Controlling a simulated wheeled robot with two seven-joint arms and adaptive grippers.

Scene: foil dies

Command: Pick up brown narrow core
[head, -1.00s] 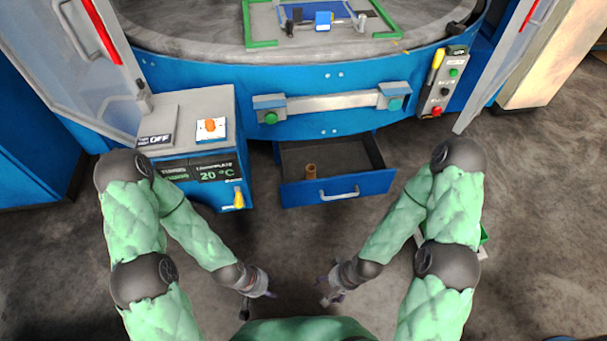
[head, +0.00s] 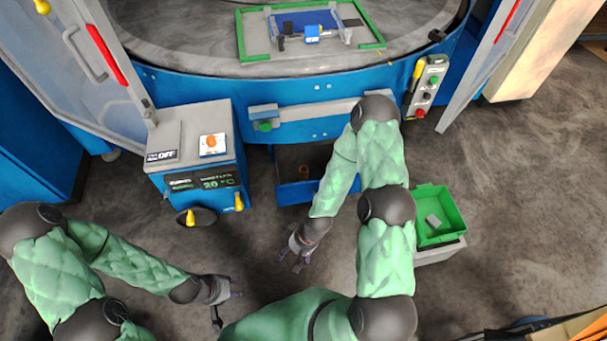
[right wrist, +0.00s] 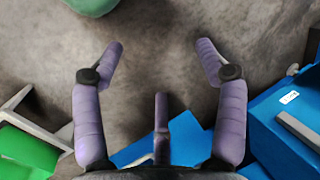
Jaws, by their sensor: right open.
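The brown narrow core (head: 304,172) is a small upright cylinder inside the open blue drawer (head: 293,192) below the round machine, in the head view. My right arm passes in front of the right part of the drawer. My right gripper (head: 300,263) is short of the drawer, on the near side of it, apart from the core. In the right wrist view the right gripper (right wrist: 160,47) is open, with nothing between its fingers, and I cannot make out the core there. My left gripper (head: 238,293) is low at left centre, away from the drawer; its fingers are too small to judge.
A green bin (head: 450,199) with a grey block inside stands right of my right arm. A control box (head: 195,130) with a display stands left of the drawer. The machine's rim carries a bar handle (head: 320,112). Grey floor (head: 530,185) is clear at the right.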

